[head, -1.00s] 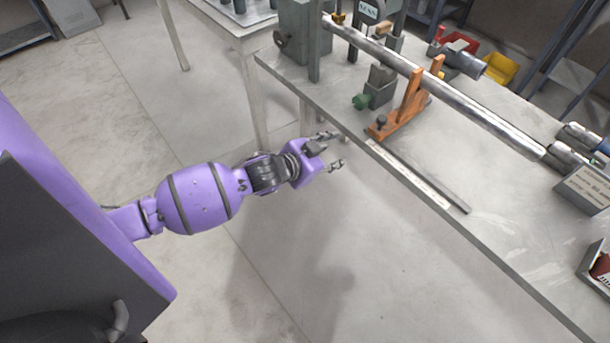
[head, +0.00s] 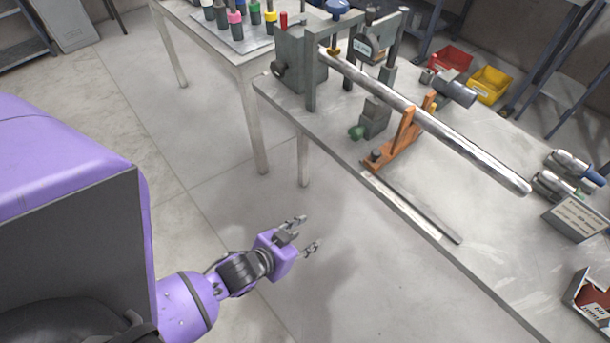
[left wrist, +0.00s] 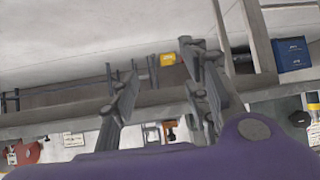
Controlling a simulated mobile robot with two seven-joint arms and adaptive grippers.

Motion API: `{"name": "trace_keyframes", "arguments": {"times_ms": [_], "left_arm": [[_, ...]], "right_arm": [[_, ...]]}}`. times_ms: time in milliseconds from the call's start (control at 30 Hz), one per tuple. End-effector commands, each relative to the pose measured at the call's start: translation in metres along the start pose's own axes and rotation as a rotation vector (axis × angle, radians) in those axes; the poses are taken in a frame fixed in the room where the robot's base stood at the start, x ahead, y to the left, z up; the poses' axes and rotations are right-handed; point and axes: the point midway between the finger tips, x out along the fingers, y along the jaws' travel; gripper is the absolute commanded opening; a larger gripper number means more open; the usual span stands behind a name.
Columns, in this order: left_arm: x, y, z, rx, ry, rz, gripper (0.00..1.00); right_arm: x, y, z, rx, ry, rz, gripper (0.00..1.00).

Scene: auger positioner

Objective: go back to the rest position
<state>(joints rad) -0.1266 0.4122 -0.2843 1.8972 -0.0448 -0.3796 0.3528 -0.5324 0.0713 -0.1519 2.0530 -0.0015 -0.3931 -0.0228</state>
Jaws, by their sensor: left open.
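My left gripper (head: 306,234) is open and empty in the head view. It hangs over the floor, in front of the workbench and apart from its edge. In the left wrist view its two fingers (left wrist: 160,95) stand apart with nothing between them. My right gripper is not in view. The long metal auger tube (head: 440,125) lies at a slant over the workbench (head: 470,205), carried by the orange support (head: 400,138) and the grey vise-like stand (head: 312,65).
A second table (head: 205,38) with coloured-top tools stands at the back left. Red (head: 450,59) and yellow (head: 490,84) bins sit at the back of the workbench. A flat bar (head: 415,208) lies along the front edge. The floor (head: 200,150) left of the workbench is clear.

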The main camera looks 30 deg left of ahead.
Motion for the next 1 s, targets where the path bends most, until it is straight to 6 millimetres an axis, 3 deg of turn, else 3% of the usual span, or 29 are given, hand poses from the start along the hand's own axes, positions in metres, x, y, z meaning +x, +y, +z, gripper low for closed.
{"name": "trace_keyframes", "arguments": {"times_ms": [567, 733, 1000], "left_arm": [[-0.002, 0.001, 0.003, -0.001, -0.003, -0.001, 0.43], [-0.004, 0.003, 0.0, 0.08, -0.001, -0.004, 0.43], [-0.085, 0.019, 0.045, 0.015, -0.098, -0.088, 0.43]], "right_arm": [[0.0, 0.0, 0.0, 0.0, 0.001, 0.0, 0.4], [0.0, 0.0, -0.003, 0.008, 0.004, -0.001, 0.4], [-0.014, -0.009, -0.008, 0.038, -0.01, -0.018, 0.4]]}}
